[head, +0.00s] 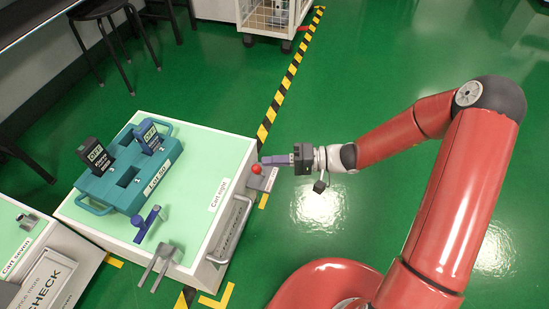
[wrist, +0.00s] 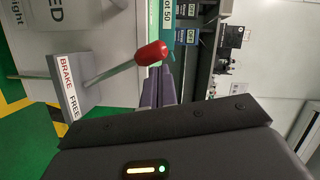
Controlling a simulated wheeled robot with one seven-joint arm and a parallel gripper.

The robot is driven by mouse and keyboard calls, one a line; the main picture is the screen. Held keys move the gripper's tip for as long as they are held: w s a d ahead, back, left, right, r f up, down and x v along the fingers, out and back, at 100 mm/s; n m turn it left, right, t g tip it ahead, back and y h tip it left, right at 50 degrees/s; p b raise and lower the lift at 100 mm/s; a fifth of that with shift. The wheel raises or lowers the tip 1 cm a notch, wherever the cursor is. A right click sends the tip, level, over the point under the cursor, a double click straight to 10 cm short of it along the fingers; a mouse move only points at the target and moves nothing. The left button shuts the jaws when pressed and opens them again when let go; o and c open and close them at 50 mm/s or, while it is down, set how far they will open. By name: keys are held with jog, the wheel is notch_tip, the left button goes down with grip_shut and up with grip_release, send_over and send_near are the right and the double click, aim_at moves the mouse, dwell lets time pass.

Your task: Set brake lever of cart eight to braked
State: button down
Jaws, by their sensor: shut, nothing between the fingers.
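Cart eight (head: 215,165) is a pale box with a green top and a "Cart eight" label. Its brake lever (head: 256,169) has a red ball knob and stands on a grey bracket at the cart's right side. In the wrist view the lever's knob (wrist: 151,53) ends a thin metal rod rising from a bracket labelled "BRAKE" and "FREE" (wrist: 70,88). The rod slants toward the picture's top right. My gripper (head: 265,160) is shut and empty, its fingertips right beside the knob. In the wrist view the fingers (wrist: 160,78) are close to the knob; I cannot tell whether they touch.
A teal tray (head: 95,187) with handheld testers (head: 150,139) sits on the cart top. A handle (head: 233,230) is on the cart's near right side. Cart seven (head: 50,265) stands at the left. Green floor (head: 330,90) is open behind my arm, with striped tape (head: 285,85).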

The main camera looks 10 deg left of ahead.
jog(key=shift+s+f, duration=0.1)
jog(key=shift+s, duration=0.25)
jog(key=shift+s, duration=0.15)
dwell(0.3)
jog(key=w+d+r+p, duration=0.1)
jog(key=w+d+r, duration=0.2)
jog(key=d, duration=0.9)
jog(key=shift+w, duration=1.2)
jog(key=shift+a, duration=0.1)
